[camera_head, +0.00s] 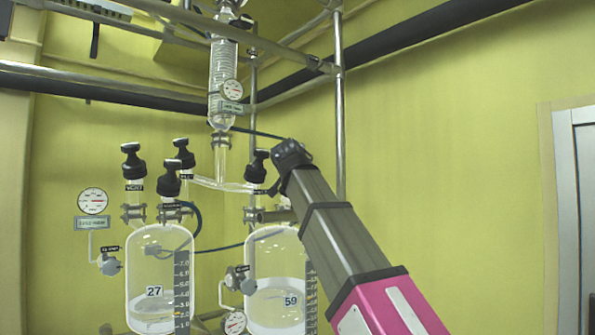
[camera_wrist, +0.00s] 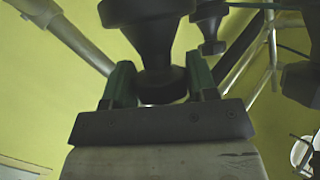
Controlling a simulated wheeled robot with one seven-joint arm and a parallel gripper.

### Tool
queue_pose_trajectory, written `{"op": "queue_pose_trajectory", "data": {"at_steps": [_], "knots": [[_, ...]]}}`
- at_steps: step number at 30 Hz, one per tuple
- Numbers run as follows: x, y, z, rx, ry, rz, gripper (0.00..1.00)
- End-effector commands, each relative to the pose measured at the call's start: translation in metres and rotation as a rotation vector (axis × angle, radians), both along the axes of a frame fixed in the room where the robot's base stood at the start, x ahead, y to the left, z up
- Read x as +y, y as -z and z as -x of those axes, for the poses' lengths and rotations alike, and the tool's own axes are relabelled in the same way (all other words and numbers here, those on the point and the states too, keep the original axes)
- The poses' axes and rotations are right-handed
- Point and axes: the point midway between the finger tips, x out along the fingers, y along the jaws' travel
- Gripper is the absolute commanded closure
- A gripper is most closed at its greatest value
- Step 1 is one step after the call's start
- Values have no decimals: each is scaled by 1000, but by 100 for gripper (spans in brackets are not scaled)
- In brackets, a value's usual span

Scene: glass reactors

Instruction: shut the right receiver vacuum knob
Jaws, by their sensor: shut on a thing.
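In the wrist view, a large black knob (camera_wrist: 160,85) with a wide round base stands between the two green fingers of my gripper (camera_wrist: 160,78). The gripper is shut on this knob. In the head view, my arm's end is over the top of the right receiver (camera_head: 262,252), marked 59. My fingers and the held knob cannot be made out there. Another black knob (camera_head: 258,166) shows just left of my arm's end, upright on the right receiver's top. I cannot read its label or confirm the held knob's label.
The left receiver (camera_head: 145,262), marked 27, carries several black knobs, one labelled VENT (camera_head: 133,160). A glass condenser (camera_head: 222,85) hangs above, between metal frame pipes (camera_head: 339,110). A second black knob (camera_wrist: 210,24) shows close behind the held one. The yellow wall at right is clear.

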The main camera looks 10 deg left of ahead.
Motion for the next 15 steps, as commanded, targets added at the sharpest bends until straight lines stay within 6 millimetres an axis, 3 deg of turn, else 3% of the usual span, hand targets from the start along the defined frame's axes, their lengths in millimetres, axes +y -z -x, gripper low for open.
{"op": "queue_pose_trajectory", "data": {"at_steps": [15], "knots": [[4, -1, -2, 174, 386, -147, 71]]}}
